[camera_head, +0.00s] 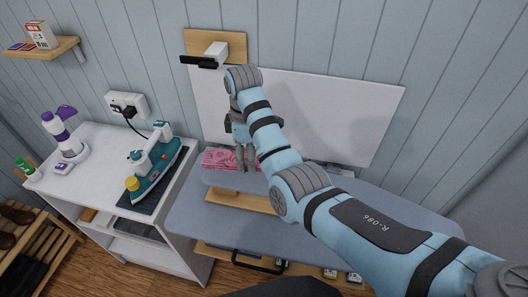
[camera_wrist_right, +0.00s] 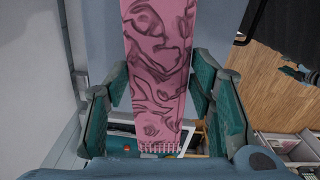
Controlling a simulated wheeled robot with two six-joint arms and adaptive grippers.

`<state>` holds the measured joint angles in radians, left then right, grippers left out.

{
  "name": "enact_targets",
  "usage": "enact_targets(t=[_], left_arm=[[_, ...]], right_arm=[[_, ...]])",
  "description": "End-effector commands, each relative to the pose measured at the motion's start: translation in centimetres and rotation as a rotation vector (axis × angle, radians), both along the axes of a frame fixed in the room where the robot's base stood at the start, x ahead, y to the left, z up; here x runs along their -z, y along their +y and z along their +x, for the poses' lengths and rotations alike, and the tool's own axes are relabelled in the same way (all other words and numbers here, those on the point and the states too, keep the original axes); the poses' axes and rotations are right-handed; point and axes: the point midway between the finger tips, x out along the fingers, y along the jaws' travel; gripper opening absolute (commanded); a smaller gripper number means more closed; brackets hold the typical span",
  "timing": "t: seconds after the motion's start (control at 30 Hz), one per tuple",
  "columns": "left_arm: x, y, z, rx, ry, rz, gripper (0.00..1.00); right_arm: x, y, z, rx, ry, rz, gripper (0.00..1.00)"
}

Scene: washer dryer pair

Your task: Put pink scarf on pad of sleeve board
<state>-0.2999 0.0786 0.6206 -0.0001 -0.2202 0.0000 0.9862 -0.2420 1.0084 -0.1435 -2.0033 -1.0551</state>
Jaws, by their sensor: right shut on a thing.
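The pink scarf (camera_head: 217,158) has a darker pattern and lies at or just above the far left end of the sleeve board's grey-blue pad (camera_head: 222,181). I cannot tell whether it touches the pad. My right gripper (camera_head: 245,160) points down at the scarf's right end. In the right wrist view the scarf (camera_wrist_right: 158,60) runs between the two teal fingers of the right gripper (camera_wrist_right: 158,88), shut on it, with its fringed end towards the wrist. The sleeve board's wooden base (camera_head: 243,201) stands on the ironing board (camera_head: 195,228). My right arm hides the pad's right part.
A white panel (camera_head: 350,110) is behind the ironing board. A wooden wall shelf (camera_head: 40,48) is at upper left.

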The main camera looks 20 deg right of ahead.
Motion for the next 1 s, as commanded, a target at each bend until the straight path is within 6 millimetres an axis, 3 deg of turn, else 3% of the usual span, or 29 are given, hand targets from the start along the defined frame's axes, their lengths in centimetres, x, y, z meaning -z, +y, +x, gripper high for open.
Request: enact_targets(t=[0.33, 0.7, 1.0], left_arm=[[0.1, 0.0, -0.2, 0.0, 0.004, 0.0, 0.35], [1.0, 0.0, -0.2, 0.0, 0.003, 0.0, 0.35], [1.3, 0.1, 0.0, 0.0, 0.001, 0.001, 0.35]], right_arm=[[0.6, -0.3, -0.1, 0.004, 0.002, 0.0, 0.2], [6.0, -0.3, -0.1, 0.004, 0.002, 0.0, 0.2], [7.5, -0.3, -0.1, 0.004, 0.001, -0.001, 0.2]])
